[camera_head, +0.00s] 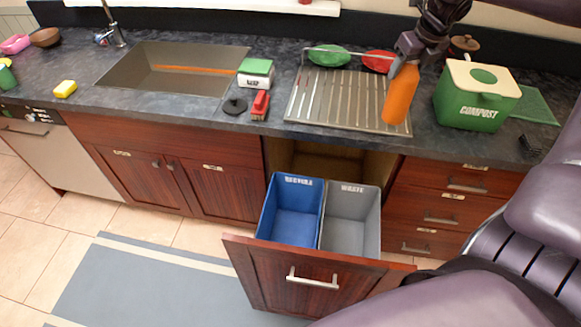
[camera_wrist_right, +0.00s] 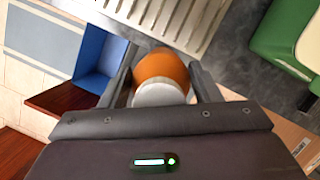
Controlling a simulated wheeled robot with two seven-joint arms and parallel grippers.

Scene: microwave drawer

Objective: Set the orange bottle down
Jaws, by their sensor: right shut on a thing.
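The orange bottle (camera_head: 401,95) is held upright with a slight tilt by my right gripper (camera_head: 408,52), over the right end of the metal drainboard (camera_head: 318,110). In the right wrist view, the bottle (camera_wrist_right: 161,68) sits between the two fingers of the right gripper (camera_wrist_right: 163,82), its whitish end toward the camera. I cannot tell whether its base touches the drainboard or the counter. My left gripper is in neither view.
A green compost bin (camera_head: 470,115) stands right of the bottle. Green (camera_head: 328,56) and red (camera_head: 379,61) dishes stand behind the drainboard. Below, a drawer (camera_head: 290,275) is pulled out with blue (camera_head: 268,214) and grey (camera_head: 372,218) bins. The sink (camera_head: 135,75) is at left.

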